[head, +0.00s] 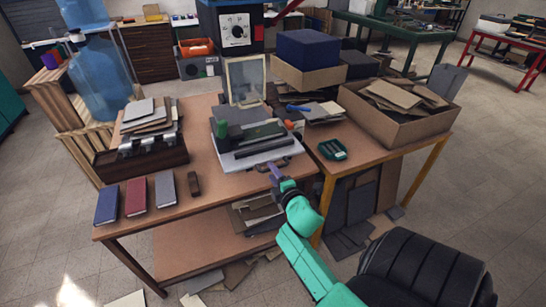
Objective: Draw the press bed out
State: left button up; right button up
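A small press (250,133) with a green and dark grey body stands near the back right of the brown table. Its pale grey press bed (229,166) lies under the body, and its front edge shows. A dark handle (286,161) is at the bed's front right. My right gripper (273,169) reaches in from the lower right, with its purple fingers at the handle. The fingers are too small to tell whether they are open or shut, or touch the handle. My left gripper is not in view.
Blue, red and grey books (136,196) lie at the table's front left, beside a small brown block (194,184). A dark wooden rack (142,160) stands behind them. A cardboard box (398,115) and a green object (332,150) are on the right table. The table before the press is clear.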

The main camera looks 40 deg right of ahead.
jog(key=b+v, duration=0.1)
jog(key=v, duration=1.3)
jog(key=shift+s+a+b, duration=0.15)
jog(key=shift+s+b, duration=0.05)
jog(key=shift+b, duration=0.2)
jog(key=shift+r, duration=0.1)
jog(key=s+a+f+m+g+y, duration=0.2)
jog(key=a+f+g, duration=0.15)
jog(key=f, duration=0.85)
jog(key=s+a+f+m+g+y, duration=0.1)
jog(key=s+a+f+m+g, duration=0.2)
jog(key=f, duration=1)
jog(key=s+a+f+m+g+y, duration=0.15)
jog(key=a+f, duration=0.35)
jog(key=f, duration=0.7)
jog(key=s+d+f+m+g, duration=0.2)
jog(key=s+f+g, duration=0.1)
jog(key=s+f, duration=0.3)
jog(key=s+d+f+m+g, duration=0.1)
jog(key=s+f+m+g, duration=0.1)
jog(key=s+f, duration=0.4)
jog(key=s+m, duration=0.1)
jog(key=s, duration=0.3)
jog(key=shift+d+g, duration=0.4)
